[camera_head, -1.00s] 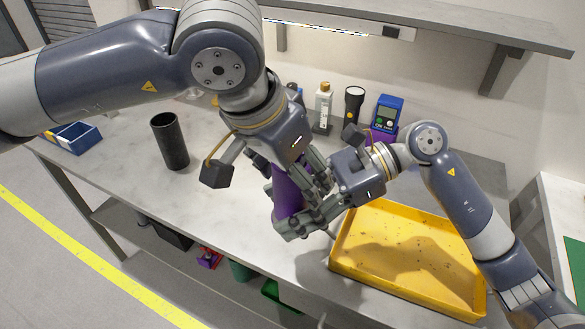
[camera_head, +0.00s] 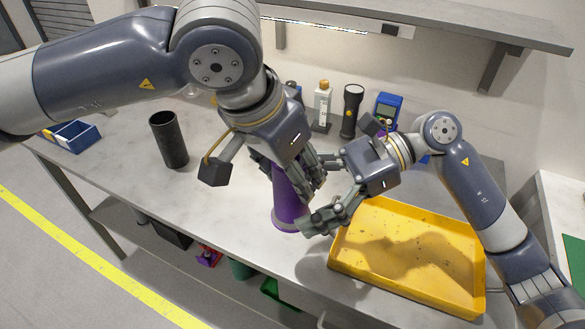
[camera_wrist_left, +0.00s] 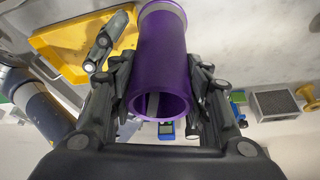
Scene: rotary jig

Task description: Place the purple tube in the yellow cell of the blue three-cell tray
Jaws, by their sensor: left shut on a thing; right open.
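The purple tube (camera_head: 286,206) is near upright in the middle of the head view, with a grey band at its lower end. My left gripper (camera_head: 298,180) is shut on it from above; the left wrist view shows the tube (camera_wrist_left: 163,62) between both fingers, its open purple end towards the camera. My right gripper (camera_head: 318,194) is open just right of the tube's lower part and seems apart from it. The blue three-cell tray (camera_head: 76,139) lies at the far left of the table, a little yellow showing at its left end. Its cells are only partly seen.
A black cylinder (camera_head: 169,140) stands between tray and tube. A yellow bin (camera_head: 405,255) lies at front right. A bottle (camera_head: 321,108), a flashlight (camera_head: 352,110) and a blue meter (camera_head: 388,108) stand at the back. A shelf (camera_head: 440,28) overhangs. The table left of the tube is mostly clear.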

